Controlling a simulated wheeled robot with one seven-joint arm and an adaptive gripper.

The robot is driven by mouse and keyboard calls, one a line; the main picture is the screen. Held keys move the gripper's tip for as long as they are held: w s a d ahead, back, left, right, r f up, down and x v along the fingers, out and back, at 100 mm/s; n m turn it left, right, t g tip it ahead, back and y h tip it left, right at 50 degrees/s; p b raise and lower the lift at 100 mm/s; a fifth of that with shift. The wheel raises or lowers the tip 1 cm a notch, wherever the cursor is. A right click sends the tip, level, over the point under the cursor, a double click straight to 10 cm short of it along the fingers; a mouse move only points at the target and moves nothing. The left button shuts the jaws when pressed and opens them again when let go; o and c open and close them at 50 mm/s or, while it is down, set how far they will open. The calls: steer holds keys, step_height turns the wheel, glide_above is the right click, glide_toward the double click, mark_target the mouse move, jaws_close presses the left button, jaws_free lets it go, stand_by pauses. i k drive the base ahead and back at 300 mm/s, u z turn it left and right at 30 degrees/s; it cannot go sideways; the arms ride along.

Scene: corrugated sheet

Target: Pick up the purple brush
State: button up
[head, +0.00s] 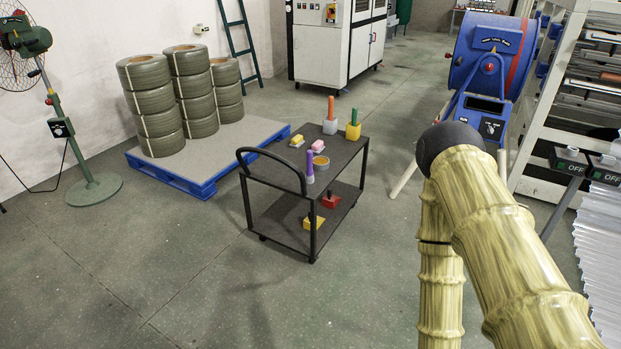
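The purple brush (309,165) stands upright at the near side of the top shelf of a black cart (346,152), with its purple handle pointing up and a paler lower part. My arm, with a bamboo-like surface and a black rounded joint, fills the right foreground, to the right of the cart. My gripper is not visible in this view, so its place relative to the brush cannot be seen.
The cart's top also holds an orange-handled tool (331,112), a green-handled tool (354,122), and pink (317,145) and yellow (297,140) blocks. A blue pallet (178,182) with tyre-like stacks is behind left. A blue drum machine (490,60) is behind right. Floor in front is clear.

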mark_target(309, 176)
steer(key=u, duration=1.25)
steer(key=i, duration=2.2)
steer(key=z, duration=1)
